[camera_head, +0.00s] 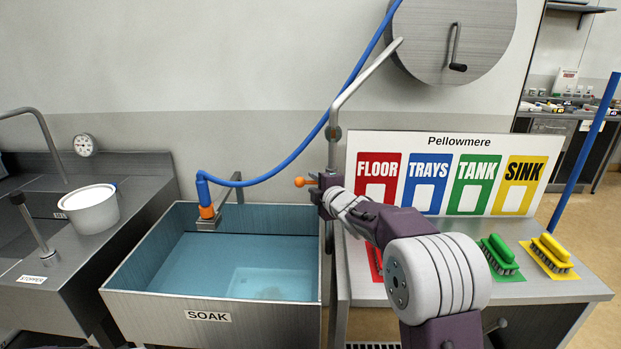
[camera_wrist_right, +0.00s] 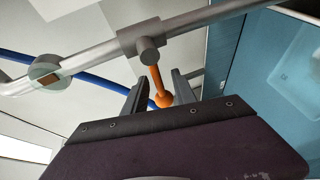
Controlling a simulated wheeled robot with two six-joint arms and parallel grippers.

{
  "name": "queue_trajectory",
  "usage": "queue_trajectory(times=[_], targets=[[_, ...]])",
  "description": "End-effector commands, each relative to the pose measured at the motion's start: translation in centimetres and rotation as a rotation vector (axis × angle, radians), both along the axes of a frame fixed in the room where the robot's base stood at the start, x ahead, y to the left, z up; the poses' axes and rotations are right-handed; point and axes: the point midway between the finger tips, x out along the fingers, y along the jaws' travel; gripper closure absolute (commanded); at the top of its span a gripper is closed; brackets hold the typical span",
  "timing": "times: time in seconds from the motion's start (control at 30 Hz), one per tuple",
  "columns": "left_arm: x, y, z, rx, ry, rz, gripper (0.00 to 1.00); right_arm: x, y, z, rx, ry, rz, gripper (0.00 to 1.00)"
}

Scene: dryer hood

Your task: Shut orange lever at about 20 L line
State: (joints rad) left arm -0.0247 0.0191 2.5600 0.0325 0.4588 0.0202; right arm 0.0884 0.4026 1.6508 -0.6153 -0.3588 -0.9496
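The orange lever (camera_head: 301,182) sits on the grey pipe beside the SOAK sink (camera_head: 310,255). In the right wrist view the lever (camera_wrist_right: 157,78) hangs from a valve block (camera_wrist_right: 143,40) and ends in a round knob. My right gripper (camera_head: 320,187) is at the lever; in its wrist view the gripper (camera_wrist_right: 160,92) is open, with one finger on each side of the knob and gaps showing. The sink holds blue-green water (camera_head: 215,265). I cannot make out a 20 L line. My left gripper is not in view.
A blue hose (camera_head: 290,155) runs to an orange-tipped nozzle (camera_head: 207,208) over the sink. A coloured sign board (camera_head: 455,180) and green (camera_head: 499,252) and yellow (camera_head: 550,250) brushes are on the right. A white bucket (camera_head: 90,208) stands on the left counter.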

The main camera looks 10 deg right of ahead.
Motion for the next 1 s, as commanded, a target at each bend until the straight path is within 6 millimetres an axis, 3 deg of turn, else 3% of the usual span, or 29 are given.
queue_trajectory(times=[0.2,0.53,0.67,1.0], targets=[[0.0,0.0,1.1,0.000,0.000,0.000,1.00,3.5,0.5,-0.5,0.001,0.001,0.001,0.67],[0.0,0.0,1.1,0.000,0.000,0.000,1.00,4.2,0.6,-0.7,0.001,0.000,0.001,0.67],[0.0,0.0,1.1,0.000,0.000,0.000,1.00,4.2,0.5,-0.7,0.001,0.000,0.001,1.00],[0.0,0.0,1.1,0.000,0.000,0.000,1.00,4.1,0.5,-0.7,0.001,0.000,0.000,1.00]])
